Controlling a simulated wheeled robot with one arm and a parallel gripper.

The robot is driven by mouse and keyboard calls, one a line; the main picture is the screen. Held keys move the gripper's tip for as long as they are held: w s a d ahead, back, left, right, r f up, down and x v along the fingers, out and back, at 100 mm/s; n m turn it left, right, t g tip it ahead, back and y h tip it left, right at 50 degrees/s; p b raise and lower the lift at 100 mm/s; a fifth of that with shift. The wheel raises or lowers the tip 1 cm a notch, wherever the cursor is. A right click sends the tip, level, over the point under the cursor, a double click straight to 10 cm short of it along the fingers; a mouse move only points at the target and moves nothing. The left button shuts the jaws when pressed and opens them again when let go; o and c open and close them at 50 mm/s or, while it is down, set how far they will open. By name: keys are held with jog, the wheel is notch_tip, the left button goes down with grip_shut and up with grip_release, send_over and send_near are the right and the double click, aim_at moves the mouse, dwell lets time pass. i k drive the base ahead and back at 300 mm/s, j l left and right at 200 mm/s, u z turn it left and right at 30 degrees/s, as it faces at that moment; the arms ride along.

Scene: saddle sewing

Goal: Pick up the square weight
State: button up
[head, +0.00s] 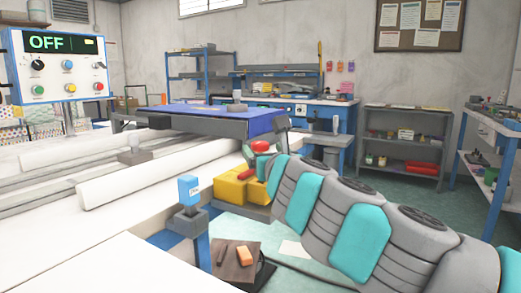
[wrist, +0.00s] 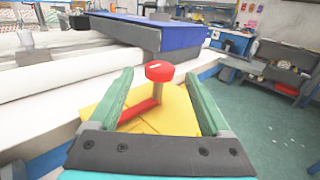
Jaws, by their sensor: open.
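My gripper (wrist: 157,105) is open, with its two green fingers spread in the wrist view. A yellow block (wrist: 172,112) with a red-topped knob (wrist: 159,71) and a red bar shows between and beyond the fingers; I cannot tell whether they touch it. In the head view my gripper (head: 256,158) is at the yellow block (head: 232,190), partly hidden by my arm. A grey block with a small post, which may be the square weight (head: 135,155), sits on the long white machine bed at the left. A similar grey piece (head: 237,104) stands on the blue-topped table.
The blue-topped table (head: 215,120) stands beyond the yellow block. A blue box on a post (head: 189,190) rises near the front. A small dark stand (head: 236,262) holds an orange piece. Shelves (head: 402,145) line the back; green floor is open at right.

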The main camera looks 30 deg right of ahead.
aim_at(136, 156)
jog(key=k+l, duration=0.2)
jog(key=l, duration=0.2)
jog(key=k+l, duration=0.2)
jog(key=l, duration=0.2)
jog(key=k+l, duration=0.2)
jog(key=l, duration=0.15)
